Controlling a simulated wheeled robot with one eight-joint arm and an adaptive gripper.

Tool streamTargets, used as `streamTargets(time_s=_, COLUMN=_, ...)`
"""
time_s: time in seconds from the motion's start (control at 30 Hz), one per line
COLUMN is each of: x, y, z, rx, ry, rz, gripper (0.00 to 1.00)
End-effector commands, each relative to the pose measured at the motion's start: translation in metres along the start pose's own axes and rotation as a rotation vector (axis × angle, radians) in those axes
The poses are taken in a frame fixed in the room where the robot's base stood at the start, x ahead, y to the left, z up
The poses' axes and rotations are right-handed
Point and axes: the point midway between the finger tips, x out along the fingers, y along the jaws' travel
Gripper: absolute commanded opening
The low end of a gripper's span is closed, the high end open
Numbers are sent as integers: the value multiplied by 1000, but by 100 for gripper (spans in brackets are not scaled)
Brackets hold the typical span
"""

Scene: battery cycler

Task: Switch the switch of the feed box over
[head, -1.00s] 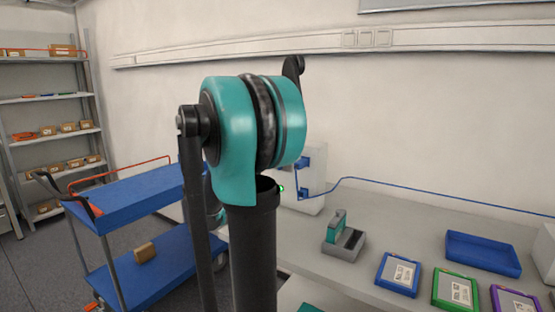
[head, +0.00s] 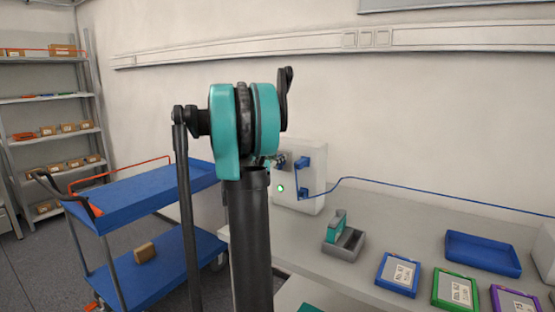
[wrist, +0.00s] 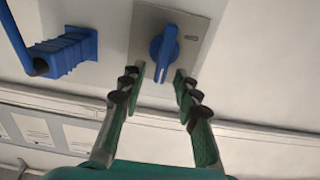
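The feed box (head: 315,185) is a white box standing against the wall on the bench. A green lamp (head: 280,188) glows on its front. In the wrist view its switch (wrist: 165,50) is a blue rotary knob on a grey square plate (wrist: 195,30); the knob stands nearly along the picture's vertical, slightly tilted. My gripper (wrist: 160,74) is open and empty, its fingertips on either side of the knob's lower end, with gaps visible. Contact is not visible. In the head view my gripper (head: 277,161) is small and partly hidden by my arm at the box front.
A blue plug (wrist: 62,53) with a blue cable sits beside the switch; it also shows in the head view (head: 303,162). The cable (head: 420,187) runs right along the wall. A grey holder (head: 343,245), a blue tray (head: 483,254) and coloured cases stand on the bench.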

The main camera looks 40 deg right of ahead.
Motion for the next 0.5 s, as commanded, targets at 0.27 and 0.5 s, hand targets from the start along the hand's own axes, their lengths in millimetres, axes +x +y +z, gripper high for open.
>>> streamTargets(time_s=0.27, x=9, y=0, z=0, rx=0, ry=0, rz=-1, gripper=32)
streamTargets(time_s=0.5, x=8, y=0, z=0, rx=0, ry=0, rz=-1, gripper=20)
